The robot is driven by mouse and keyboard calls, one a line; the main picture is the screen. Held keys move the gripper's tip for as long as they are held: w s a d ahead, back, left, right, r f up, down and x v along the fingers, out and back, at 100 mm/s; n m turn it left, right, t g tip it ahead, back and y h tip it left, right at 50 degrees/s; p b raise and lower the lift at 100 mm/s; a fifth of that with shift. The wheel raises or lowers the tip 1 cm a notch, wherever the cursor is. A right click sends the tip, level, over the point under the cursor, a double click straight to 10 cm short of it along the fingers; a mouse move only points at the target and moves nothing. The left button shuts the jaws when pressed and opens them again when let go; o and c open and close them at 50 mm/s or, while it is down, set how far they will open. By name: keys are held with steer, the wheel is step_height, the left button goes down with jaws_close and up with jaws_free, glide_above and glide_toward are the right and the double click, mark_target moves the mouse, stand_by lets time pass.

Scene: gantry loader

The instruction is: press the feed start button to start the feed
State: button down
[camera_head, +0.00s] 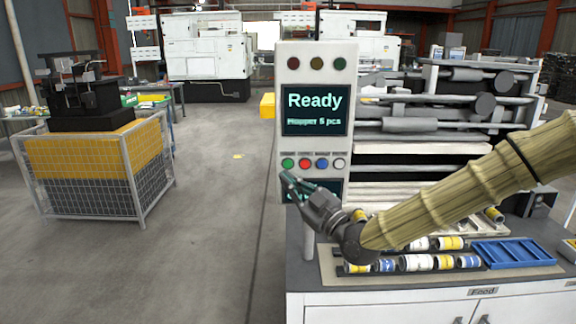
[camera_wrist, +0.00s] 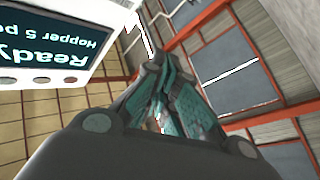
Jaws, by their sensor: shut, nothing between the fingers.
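The control panel (camera_head: 315,55) is a white upright box on a post. Its screen (camera_head: 315,110) reads "Ready" and "Hopper 5 pcs". Below it sits a row of buttons: green (camera_head: 288,163), red (camera_head: 305,164), blue (camera_head: 321,164) and white (camera_head: 339,164). No readable label marks the feed start button. My gripper (camera_head: 289,178) is shut and empty, its tips just below the green button in the picture; I cannot tell whether it touches the panel. In the wrist view the shut fingers (camera_wrist: 158,70) point past the panel (camera_wrist: 100,18); the buttons are out of that view.
Three dark lamps (camera_head: 317,63) top the panel. A lower screen (camera_head: 328,188) is partly hidden by my gripper. The bench holds a blue tray (camera_head: 512,253) and several banded cylinders (camera_head: 415,262). A mesh crate (camera_head: 140,190) stands left, with open floor between.

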mark_target(288, 164)
steer(key=shift+w, duration=0.15)
steer(key=w+p, duration=0.1)
steer(key=w, duration=0.7)
steer(key=shift+w, duration=0.25)
stand_by(0.5)
steer(key=shift+w+f+b, duration=0.1)
steer(key=shift+w+b, duration=0.05)
steer(key=shift+b, duration=0.15)
stand_by(0.9)
steer(key=shift+w, duration=0.25)
steer(key=shift+w+b, duration=0.35)
steer(key=shift+b, duration=0.15)
stand_by(0.7)
steer(key=shift+s, duration=0.1)
stand_by(0.3)
steer(key=shift+s+b, duration=0.35)
steer(key=shift+s, duration=0.35)
